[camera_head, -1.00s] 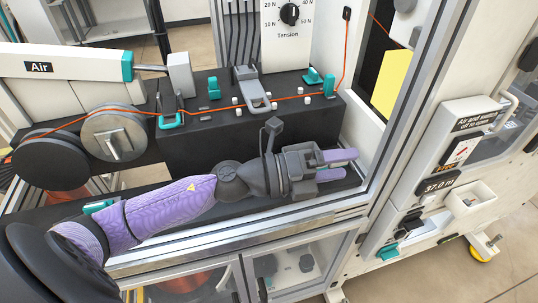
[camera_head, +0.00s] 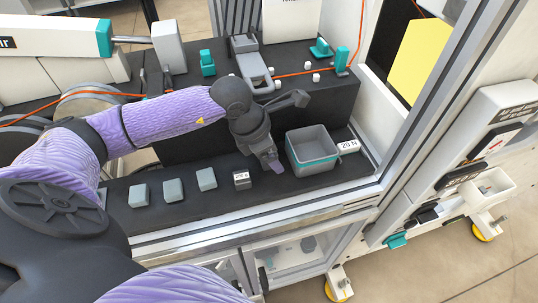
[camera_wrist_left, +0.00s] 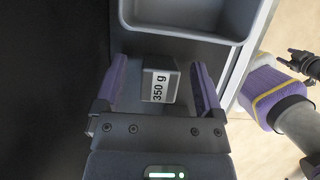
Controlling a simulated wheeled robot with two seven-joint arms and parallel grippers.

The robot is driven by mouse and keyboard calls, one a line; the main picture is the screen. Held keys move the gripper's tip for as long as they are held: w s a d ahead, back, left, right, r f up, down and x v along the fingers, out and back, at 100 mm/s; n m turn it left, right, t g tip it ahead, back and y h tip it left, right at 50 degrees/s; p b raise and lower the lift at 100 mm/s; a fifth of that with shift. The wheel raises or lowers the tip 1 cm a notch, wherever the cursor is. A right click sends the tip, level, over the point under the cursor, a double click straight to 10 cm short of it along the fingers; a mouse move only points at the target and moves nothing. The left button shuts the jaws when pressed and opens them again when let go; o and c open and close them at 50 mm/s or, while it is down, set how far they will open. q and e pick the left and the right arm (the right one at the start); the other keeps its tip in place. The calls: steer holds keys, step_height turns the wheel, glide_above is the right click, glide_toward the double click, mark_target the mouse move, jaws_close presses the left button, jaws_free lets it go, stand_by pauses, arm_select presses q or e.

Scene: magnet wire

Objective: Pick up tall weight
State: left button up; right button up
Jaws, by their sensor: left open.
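A small grey weight (camera_head: 242,180) with a white label stands at the right end of a row on the dark shelf. In the left wrist view the weight (camera_wrist_left: 155,66) reads "350 g" and lies between my gripper's purple fingers. My left gripper (camera_head: 272,161) points down over the shelf, between this weight and the grey bin. In the left wrist view my left gripper (camera_wrist_left: 154,85) is open, with a gap on each side of the weight. I cannot tell from above which block is tallest.
Several plain grey blocks (camera_head: 173,190) stand in the row to the left. A grey bin (camera_head: 333,157) with a teal band stands close on the right, beside a "20 N" label (camera_head: 348,147). A metal frame rail (camera_head: 255,220) runs along the front. A black raised block (camera_head: 190,135) stands behind.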

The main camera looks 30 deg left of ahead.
arm_select(q)
jaws_close()
stand_by(0.3)
steer(key=shift+r, duration=0.1)
